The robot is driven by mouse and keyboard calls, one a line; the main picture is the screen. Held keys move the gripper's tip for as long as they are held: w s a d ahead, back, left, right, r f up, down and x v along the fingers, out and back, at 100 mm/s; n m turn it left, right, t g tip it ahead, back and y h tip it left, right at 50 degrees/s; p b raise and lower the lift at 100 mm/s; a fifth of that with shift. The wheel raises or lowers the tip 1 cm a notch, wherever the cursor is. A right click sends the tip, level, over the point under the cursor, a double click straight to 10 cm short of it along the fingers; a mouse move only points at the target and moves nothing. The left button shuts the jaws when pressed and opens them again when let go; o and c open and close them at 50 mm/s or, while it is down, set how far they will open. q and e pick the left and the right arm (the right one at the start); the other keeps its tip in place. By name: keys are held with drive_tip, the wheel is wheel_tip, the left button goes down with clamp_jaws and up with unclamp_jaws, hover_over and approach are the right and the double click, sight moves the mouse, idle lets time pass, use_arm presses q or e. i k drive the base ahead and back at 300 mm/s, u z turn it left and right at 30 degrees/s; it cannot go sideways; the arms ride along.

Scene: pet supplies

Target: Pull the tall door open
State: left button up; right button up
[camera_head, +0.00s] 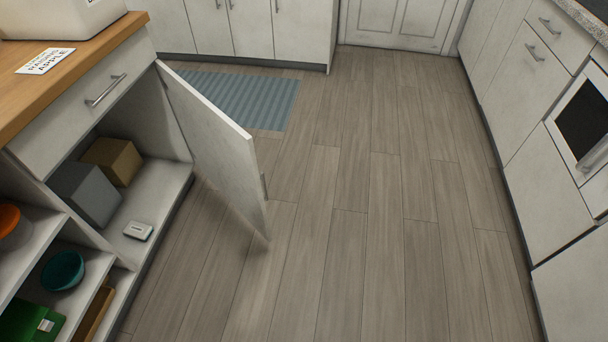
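A tall white cabinet door (220,150) stands swung wide open at the left, hinged at the far side of the cabinet opening and sticking out over the floor. A small part of its metal handle (263,186) shows at its free edge; the rest is hidden behind the door. The open compartment (160,195) shows a grey box (88,193), a brown box (112,160) and a small white item (138,231). Neither of my grippers is in view, and nothing is seen touching the door.
A drawer (90,110) sits above the compartment under a wooden counter (75,65). Open shelves (40,250) hold an orange bowl (12,224) and a teal bowl (63,271). White cabinets (530,75) line the right. The wooden floor (370,220) between is clear; a blue mat (250,97) lies behind.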

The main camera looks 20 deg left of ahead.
sight(225, 153)
drive_tip(key=z, duration=0.05)
drive_tip(key=i, duration=0.65)
drive_tip(key=u, duration=0.6)
drive_tip(key=i, duration=0.45)
drive_tip(key=u, duration=0.5)
